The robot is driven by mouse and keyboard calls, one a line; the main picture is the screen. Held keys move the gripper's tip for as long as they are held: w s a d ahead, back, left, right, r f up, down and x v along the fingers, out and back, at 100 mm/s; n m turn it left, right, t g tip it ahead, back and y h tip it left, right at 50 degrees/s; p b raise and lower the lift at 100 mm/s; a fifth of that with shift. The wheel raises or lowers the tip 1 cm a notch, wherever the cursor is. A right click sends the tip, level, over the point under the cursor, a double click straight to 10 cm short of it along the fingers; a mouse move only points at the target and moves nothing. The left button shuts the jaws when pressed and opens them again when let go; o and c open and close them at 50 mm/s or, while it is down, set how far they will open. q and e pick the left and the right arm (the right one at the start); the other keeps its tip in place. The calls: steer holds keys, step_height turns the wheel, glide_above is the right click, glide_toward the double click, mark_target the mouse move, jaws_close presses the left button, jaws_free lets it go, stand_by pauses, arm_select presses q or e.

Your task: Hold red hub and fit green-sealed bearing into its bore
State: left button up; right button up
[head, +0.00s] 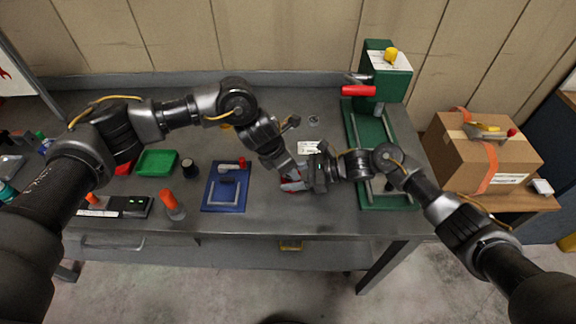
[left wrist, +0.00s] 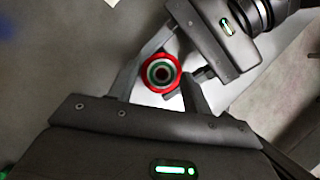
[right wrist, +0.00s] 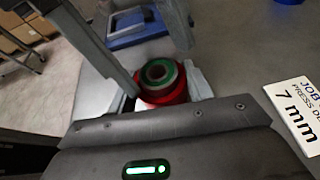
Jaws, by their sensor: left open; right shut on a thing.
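My right gripper (head: 297,180) is shut on the red hub (head: 290,186) above the bench's front middle. The hub (right wrist: 160,93) sits between its fingers in the right wrist view. The green-sealed bearing (right wrist: 158,74) shows as a green ring with a pale inner ring at the hub's top. In the left wrist view the bearing (left wrist: 160,72) lies within the red rim, centred on the bore. How deep it sits cannot be told. My left gripper (left wrist: 172,62) is open, its fingers on either side of the hub and close to it.
A blue fixture (head: 212,201) and a green tray (head: 157,162) are on the bench's left. A green press (head: 372,203) with a red handle (head: 358,91) stands right. A white job card (right wrist: 300,112) reads 7 mm. A cardboard box (head: 470,160) is farther right.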

arm_select(q)
steer(key=shift+s+d+f, duration=0.1)
steer(key=shift+s+d, duration=0.15)
steer(key=shift+s, duration=0.15)
arm_select(e)
steer(key=shift+w, duration=0.15)
arm_select(q)
steer(key=shift+r, duration=0.2)
arm_select(e)
steer(key=shift+d, duration=0.1)
arm_select(q)
steer(key=v, duration=1.2)
steer(key=shift+w+a, duration=0.25)
steer(key=shift+w, duration=0.1)
arm_select(e)
steer(key=shift+f, duration=0.1)
arm_select(q)
steer(key=shift+f, duration=0.1)
arm_select(e)
steer(key=o, duration=1.3)
steer(key=v, duration=1.2)
steer(key=shift+a, duration=0.2)
